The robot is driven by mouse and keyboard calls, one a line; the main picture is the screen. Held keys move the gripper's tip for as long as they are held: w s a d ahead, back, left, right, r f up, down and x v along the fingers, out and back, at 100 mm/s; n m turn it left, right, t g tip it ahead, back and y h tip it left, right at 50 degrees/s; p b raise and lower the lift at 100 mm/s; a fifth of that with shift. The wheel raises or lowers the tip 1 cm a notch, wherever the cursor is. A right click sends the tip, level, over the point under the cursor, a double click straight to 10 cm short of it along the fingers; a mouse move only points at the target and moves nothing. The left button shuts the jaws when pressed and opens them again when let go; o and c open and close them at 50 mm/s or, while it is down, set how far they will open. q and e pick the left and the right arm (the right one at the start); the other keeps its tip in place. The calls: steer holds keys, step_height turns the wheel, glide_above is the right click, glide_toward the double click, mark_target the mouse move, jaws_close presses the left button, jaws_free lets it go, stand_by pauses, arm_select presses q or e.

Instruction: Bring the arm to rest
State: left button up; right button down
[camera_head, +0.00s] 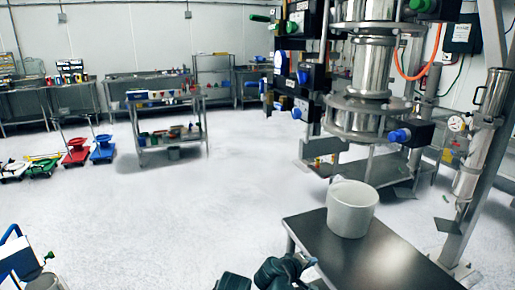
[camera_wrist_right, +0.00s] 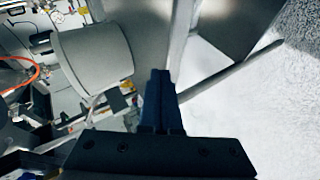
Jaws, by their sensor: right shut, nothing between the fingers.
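My right gripper (camera_head: 306,262) shows at the bottom of the head view, beside the near left edge of the dark table (camera_head: 385,262). In the right wrist view its dark blue fingers (camera_wrist_right: 160,82) are together with nothing between them. A white bucket (camera_head: 350,212) stands upright on the table, beyond the gripper and apart from it. The bucket (camera_wrist_right: 95,58) also shows in the right wrist view, to the left of the fingers and not touched by them. My left gripper is not in view.
The steel sifter machine (camera_head: 370,75) with blue and green fittings rises behind the table. A slanted metal post (camera_head: 490,150) stands at the right. Shelved carts (camera_head: 168,120) and colored dollies (camera_head: 76,152) are far left. The pale floor in the middle left is clear.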

arm_select(q)
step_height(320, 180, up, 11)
steer(key=p, duration=0.9)
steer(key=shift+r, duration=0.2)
arm_select(e)
steer(key=s+a+m+g+y, duration=0.2)
steer(key=s+a+g+y, duration=0.5)
steer(key=s+a, duration=0.5)
steer(key=s+g, duration=0.1)
steer(key=s, duration=0.4)
steer(key=shift+s+a+r+g, duration=0.15)
steer(key=shift+s+r+g, duration=0.1)
steer(key=shift+r+g, duration=0.1)
